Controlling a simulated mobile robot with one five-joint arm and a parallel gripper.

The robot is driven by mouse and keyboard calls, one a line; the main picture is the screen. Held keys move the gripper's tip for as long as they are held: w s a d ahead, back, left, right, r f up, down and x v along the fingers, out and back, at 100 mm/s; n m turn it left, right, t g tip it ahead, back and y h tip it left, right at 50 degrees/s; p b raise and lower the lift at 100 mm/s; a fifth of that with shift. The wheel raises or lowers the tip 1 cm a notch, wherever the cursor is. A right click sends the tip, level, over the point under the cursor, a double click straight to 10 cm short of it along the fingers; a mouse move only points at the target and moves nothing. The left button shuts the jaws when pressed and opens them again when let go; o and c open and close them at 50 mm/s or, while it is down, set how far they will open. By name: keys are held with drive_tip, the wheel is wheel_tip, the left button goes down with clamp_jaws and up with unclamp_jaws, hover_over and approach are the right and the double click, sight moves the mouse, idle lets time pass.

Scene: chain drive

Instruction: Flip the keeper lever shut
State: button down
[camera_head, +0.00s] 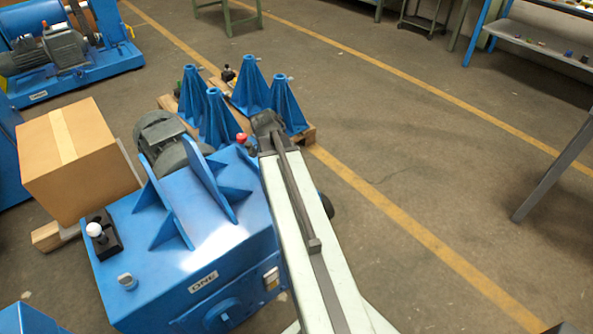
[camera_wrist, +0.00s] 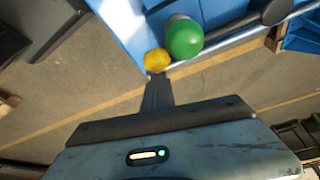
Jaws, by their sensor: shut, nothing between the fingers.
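My gripper (camera_wrist: 158,78) is shut and empty in the wrist view. Its tip lies right below a yellow ball (camera_wrist: 157,60); I cannot tell if they touch. A larger green knob (camera_wrist: 184,39) sits just right of the ball, by a blue edge. In the head view, a blue machine housing (camera_head: 240,262) marked "ONE" carries a white-knobbed lever (camera_head: 95,230) on a black block at its left. A red knob (camera_head: 241,138) shows near my arm's far end. My fingertips are hidden there. I cannot tell which knob belongs to the keeper lever.
A cardboard box (camera_head: 75,160) stands left of the housing. Several blue cone-shaped stands (camera_head: 252,90) rest on pallets behind it. A grey motor (camera_head: 165,140) sits at the housing's back. The floor to the right is open, with yellow lines.

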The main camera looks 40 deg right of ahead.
drive_tip(key=shift+w+a+f, duration=0.1)
drive_tip(key=shift+a, duration=0.3)
drive_tip(key=shift+d, duration=0.1)
wheel_tip(320, 180, up, 10)
drive_tip(key=d+p, duration=0.1)
drive_tip(key=p, duration=0.9)
